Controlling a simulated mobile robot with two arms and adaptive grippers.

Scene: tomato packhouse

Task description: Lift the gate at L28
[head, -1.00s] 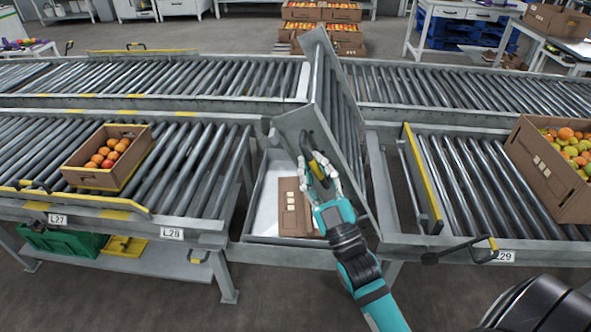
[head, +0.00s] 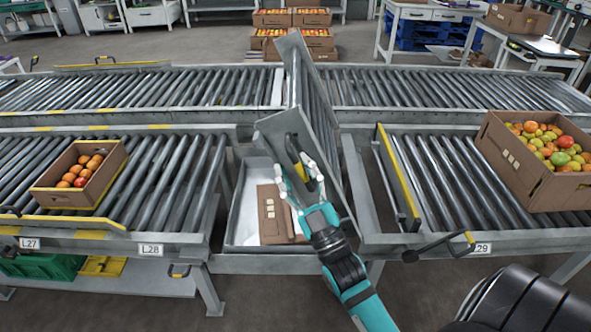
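The gate (head: 326,135) is a hinged section of roller conveyor. It stands raised and steeply tilted over the gap in the near line, just right of the L28 label (head: 151,250). Its flat grey end panel faces me, with a black and yellow handle (head: 299,168) on it. My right gripper (head: 300,176) is at this handle, with its pale fingers on both sides of it, and looks shut on it. The fingers hide part of the handle. My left gripper is not in view.
Under the gate, a tray (head: 242,222) holds flat brown cardboard (head: 270,215). A tomato box (head: 108,180) stands on the left rollers, a larger one (head: 520,175) on the right rollers. A yellow-edged stop (head: 398,175) borders the gap's right side. A dark rounded shape fills the lower right.

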